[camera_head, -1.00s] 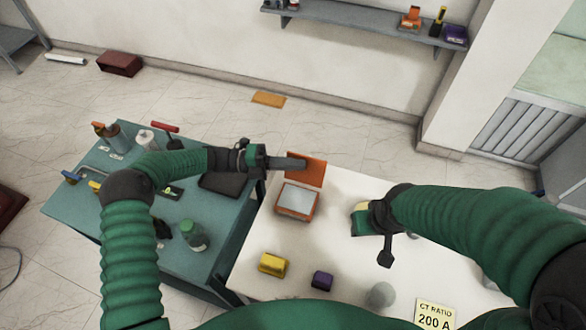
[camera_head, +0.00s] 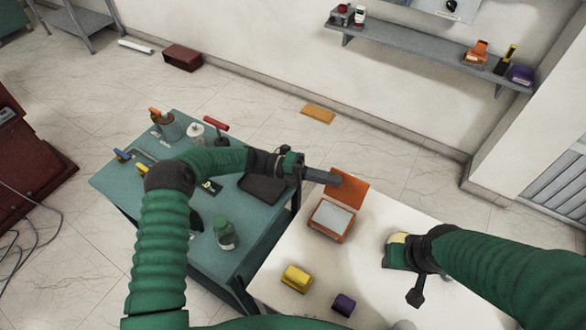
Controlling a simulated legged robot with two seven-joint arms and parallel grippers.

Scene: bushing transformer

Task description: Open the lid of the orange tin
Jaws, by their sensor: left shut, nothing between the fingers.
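The orange tin (camera_head: 322,235) stands on the white table, with a pale grey inside showing. Its orange lid (camera_head: 352,191) is raised at the tin's far edge, so the tin is open. My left gripper (camera_head: 334,179) is shut and empty, its grey fingers reaching from the left to the upper left part of the lid. Whether they touch the lid I cannot tell. My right gripper (camera_head: 398,252) is over the table to the right of the tin; its fingers do not show clearly.
A yellow block (camera_head: 296,278) and a purple block (camera_head: 344,304) lie on the white table (camera_head: 275,262) in front of the tin. At left, the teal table (camera_head: 125,185) holds a green jar (camera_head: 224,235), a dark tray (camera_head: 263,187) and tools. A wall shelf (camera_head: 420,46) is behind.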

